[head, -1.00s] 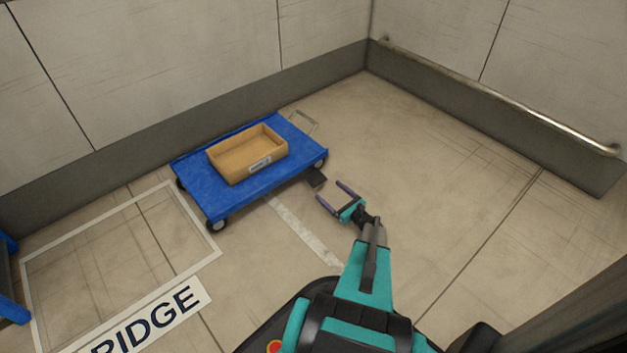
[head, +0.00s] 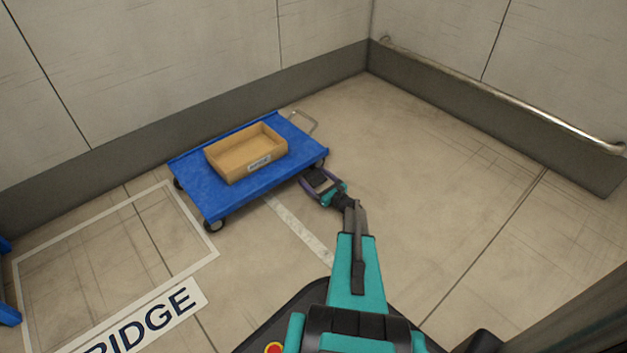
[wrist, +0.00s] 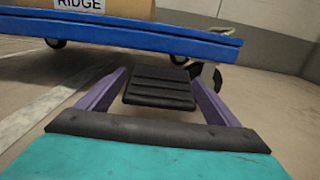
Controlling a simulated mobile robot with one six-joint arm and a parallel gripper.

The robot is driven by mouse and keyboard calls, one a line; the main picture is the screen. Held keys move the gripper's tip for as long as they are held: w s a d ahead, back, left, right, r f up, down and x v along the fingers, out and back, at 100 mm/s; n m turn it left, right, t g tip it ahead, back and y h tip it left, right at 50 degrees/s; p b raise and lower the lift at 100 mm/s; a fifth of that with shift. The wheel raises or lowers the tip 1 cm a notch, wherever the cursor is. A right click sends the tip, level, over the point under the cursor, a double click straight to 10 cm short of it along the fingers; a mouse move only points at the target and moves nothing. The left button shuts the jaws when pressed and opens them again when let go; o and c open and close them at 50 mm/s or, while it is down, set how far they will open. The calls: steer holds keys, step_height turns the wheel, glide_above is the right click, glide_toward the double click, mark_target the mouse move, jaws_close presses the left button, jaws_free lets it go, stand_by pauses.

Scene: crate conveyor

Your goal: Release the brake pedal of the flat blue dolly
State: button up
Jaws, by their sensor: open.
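The flat blue dolly (head: 195,186) stands near the back wall with a tan open box (head: 240,158) on its deck. Its edge also shows in the wrist view (wrist: 120,35). The black ribbed brake pedal (wrist: 158,88) sticks out below the deck edge towards me, and appears small in the head view (head: 318,180). My gripper (head: 316,177) is open at the dolly's near right side. In the wrist view its two purple fingers (wrist: 158,86) lie on either side of the pedal, with gaps visible. Whether they are level with it I cannot tell.
A metal handle (head: 304,119) stands at the dolly's far right end. A handrail (head: 500,88) runs along the right wall. A white floor outline with a lettered label (head: 150,320) lies at the left. The floor to the right is clear.

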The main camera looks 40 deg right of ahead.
steer(key=c, duration=1.5)
